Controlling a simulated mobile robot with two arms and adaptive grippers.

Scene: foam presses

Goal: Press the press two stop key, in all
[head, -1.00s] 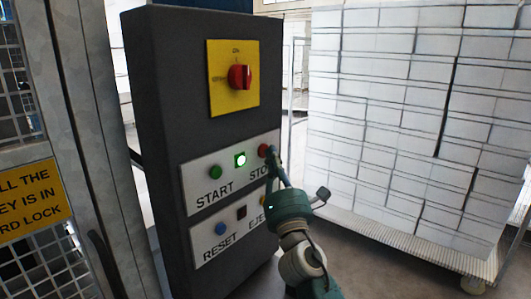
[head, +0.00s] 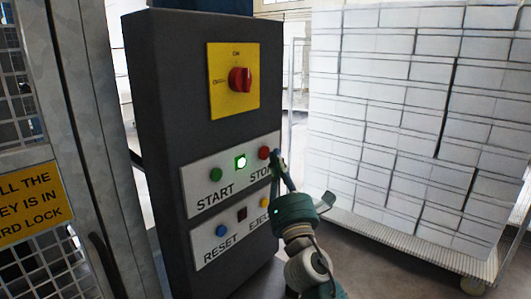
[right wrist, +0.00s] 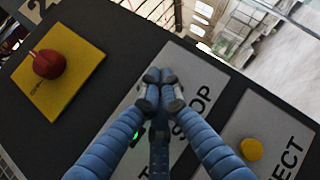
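The red stop key (head: 264,153) is on the upper white plate of the dark grey press panel (head: 170,130), above the word STOP. My right gripper (head: 276,156) is just right of this key in the head view, and a small gap shows between them there. In the right wrist view, its blue fingers are shut with the tips together (right wrist: 160,82) and nothing visible between them. They stand over the STOP label (right wrist: 199,103) and hide the stop key. My left gripper is in neither view.
A green start key (head: 216,175) and a lit green lamp (head: 240,162) share the upper plate. Blue reset (head: 222,230) and yellow eject (head: 264,202) keys are below. A red rotary switch (head: 240,80) is above. A loaded trolley (head: 400,120) stands right; a mesh gate (head: 25,100) is left.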

